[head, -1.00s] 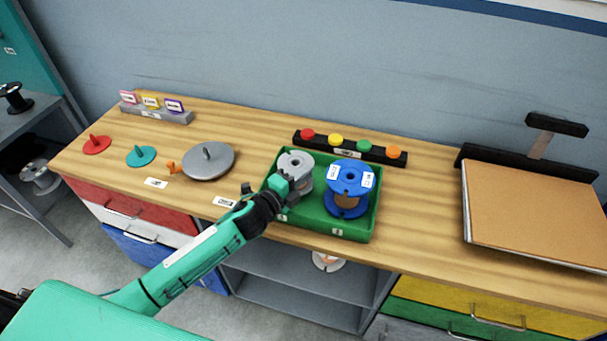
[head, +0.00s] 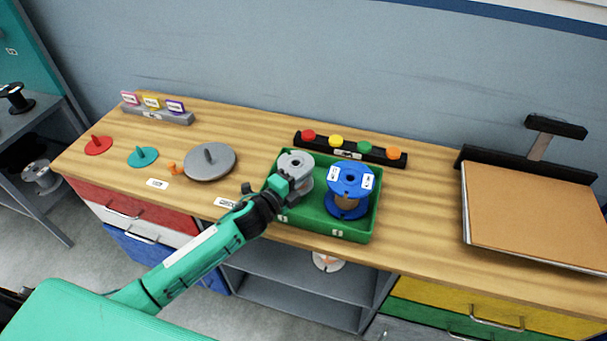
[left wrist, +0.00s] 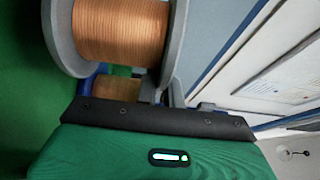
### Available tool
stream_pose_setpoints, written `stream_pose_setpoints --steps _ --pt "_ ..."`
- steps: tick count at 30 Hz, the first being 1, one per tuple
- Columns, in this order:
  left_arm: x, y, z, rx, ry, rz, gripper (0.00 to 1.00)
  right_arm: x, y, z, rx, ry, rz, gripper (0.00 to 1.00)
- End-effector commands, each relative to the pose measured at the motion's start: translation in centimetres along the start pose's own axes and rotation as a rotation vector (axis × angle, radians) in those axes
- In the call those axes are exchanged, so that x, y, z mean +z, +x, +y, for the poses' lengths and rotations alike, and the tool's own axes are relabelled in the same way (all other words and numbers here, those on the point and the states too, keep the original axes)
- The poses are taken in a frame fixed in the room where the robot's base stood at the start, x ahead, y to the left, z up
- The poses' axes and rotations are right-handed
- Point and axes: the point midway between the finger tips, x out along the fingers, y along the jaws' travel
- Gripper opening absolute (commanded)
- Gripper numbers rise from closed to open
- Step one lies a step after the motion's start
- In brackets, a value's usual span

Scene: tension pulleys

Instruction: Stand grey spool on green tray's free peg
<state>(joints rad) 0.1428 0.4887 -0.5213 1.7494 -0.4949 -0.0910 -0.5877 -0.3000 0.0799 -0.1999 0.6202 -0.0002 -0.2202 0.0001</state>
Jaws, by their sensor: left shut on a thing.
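The grey spool (head: 297,161) is upright at the left end of the green tray (head: 352,233). My left gripper (head: 290,187) reaches in from the front left and is shut on it. In the left wrist view the grey spool (left wrist: 122,30) shows copper wire between its two grey flanges, close to the gripper body. The blue spool (head: 351,178) stands in the right half of the tray; part of it shows behind the grey one in the left wrist view (left wrist: 112,87). The peg under the grey spool is hidden, so I cannot tell whether the spool is seated. My right gripper is out of view.
A grey disc with a peg (head: 209,163) and smaller teal (head: 142,157) and red (head: 97,146) ones lie to the left. A black rack with coloured knobs (head: 350,149) stands behind the tray. A brown board (head: 535,214) is at the right, with clear bench between.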

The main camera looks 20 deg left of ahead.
Motion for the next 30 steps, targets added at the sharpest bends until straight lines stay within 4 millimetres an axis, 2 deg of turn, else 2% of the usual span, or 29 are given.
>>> stream_pose_setpoints --steps 5,6,9,10,23,30 --pt "0.0 0.0 -0.2 -0.004 0.001 0.001 0.0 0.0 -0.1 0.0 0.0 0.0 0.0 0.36" --pt "0.0 0.0 -0.2 -0.004 0.001 0.001 0.11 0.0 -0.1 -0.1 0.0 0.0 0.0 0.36" --pt "0.0 0.0 -0.2 -0.004 0.001 0.001 0.31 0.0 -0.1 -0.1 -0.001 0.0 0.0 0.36" --pt "0.0 0.0 -0.2 -0.004 0.001 0.001 0.34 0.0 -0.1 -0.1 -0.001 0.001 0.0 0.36" --pt "-0.1 0.0 -0.1 -0.002 -0.001 0.001 0.34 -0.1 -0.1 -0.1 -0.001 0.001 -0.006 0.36" --pt "0.0 -4.0 0.3 0.001 0.0 0.001 0.34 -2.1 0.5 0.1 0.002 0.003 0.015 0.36"
